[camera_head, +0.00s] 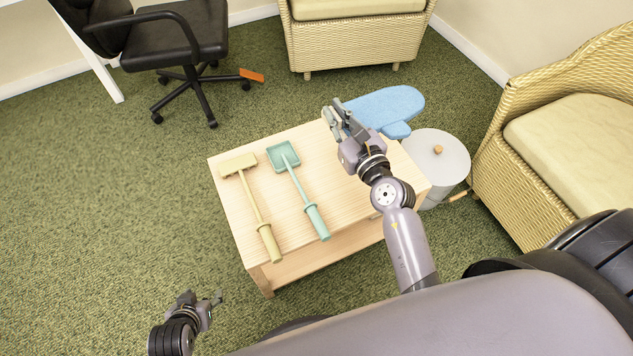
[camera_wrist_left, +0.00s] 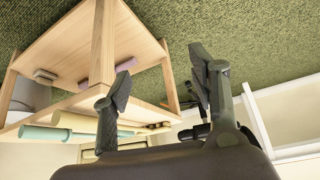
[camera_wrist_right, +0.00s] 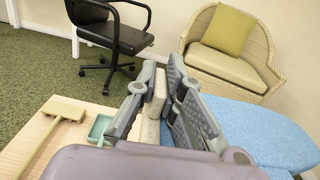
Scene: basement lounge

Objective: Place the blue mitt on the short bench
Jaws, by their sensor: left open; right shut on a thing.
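The blue mitt (camera_head: 385,106) is at the far right corner of the short bench (camera_head: 235,205), a low light-wood piece with a shelf below. My right gripper (camera_head: 337,119) is shut on the mitt's end. In the right wrist view the mitt (camera_wrist_right: 265,132) spreads to the right of my right gripper (camera_wrist_right: 165,75), and a pale part shows between the fingers. I cannot tell whether the mitt touches the bench top. My left gripper (camera_head: 205,298) is open and empty, low at the bench's near left; it also shows in the left wrist view (camera_wrist_left: 160,82).
A beige long-handled tool (camera_head: 252,208) and a teal scoop (camera_head: 299,188) lie on the bench's left and middle. A grey lidded bin (camera_head: 440,158) stands at its right. Wicker armchairs (camera_head: 355,45) (camera_head: 560,130) and a black office chair (camera_head: 175,40) stand around. Carpet on the left is clear.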

